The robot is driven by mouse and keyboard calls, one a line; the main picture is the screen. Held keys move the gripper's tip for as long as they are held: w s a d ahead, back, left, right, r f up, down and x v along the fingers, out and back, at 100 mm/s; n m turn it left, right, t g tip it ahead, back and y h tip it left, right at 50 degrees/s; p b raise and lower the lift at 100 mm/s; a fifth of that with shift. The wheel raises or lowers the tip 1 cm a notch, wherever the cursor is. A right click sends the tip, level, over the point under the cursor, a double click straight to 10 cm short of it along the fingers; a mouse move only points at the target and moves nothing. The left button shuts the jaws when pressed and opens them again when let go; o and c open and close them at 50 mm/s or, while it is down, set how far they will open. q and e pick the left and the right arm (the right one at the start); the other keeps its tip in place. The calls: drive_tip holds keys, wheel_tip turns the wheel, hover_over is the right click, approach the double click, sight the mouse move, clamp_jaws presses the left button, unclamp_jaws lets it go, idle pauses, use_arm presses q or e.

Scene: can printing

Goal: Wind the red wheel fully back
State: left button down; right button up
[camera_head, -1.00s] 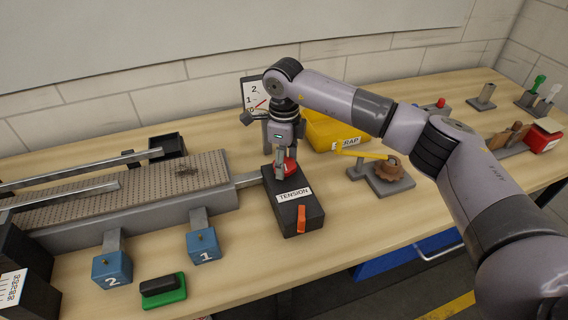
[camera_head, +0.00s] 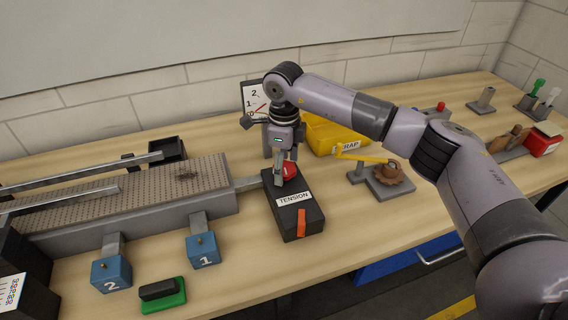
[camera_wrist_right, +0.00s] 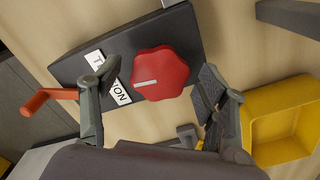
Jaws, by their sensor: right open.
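The red wheel (camera_head: 290,171) sits on top of the black block marked TENSION (camera_head: 293,212). In the wrist view the red wheel (camera_wrist_right: 170,70) is a lobed knob with a pale line on its face, pointing left. My right gripper (camera_head: 285,180) hangs over the wheel, pointing down. In the wrist view its open fingers (camera_wrist_right: 155,85) lie on either side of the wheel, with visible gaps. A gauge (camera_head: 254,97) with a red needle stands behind, partly hidden by my arm. My left gripper is not in view.
An orange lever (camera_head: 301,222) is on the block's front. The yellow SCRAP bin (camera_head: 335,133) stands behind to the right, near a brown gear on a grey base (camera_head: 390,180). Blue blocks (camera_head: 203,250) and a green-based pad (camera_head: 163,294) are left. Table front right of the block is clear.

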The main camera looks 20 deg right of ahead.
sight(284, 166)
drive_tip(key=shift+r, duration=0.1)
wheel_tip(284, 166, up, 12)
idle(0.5)
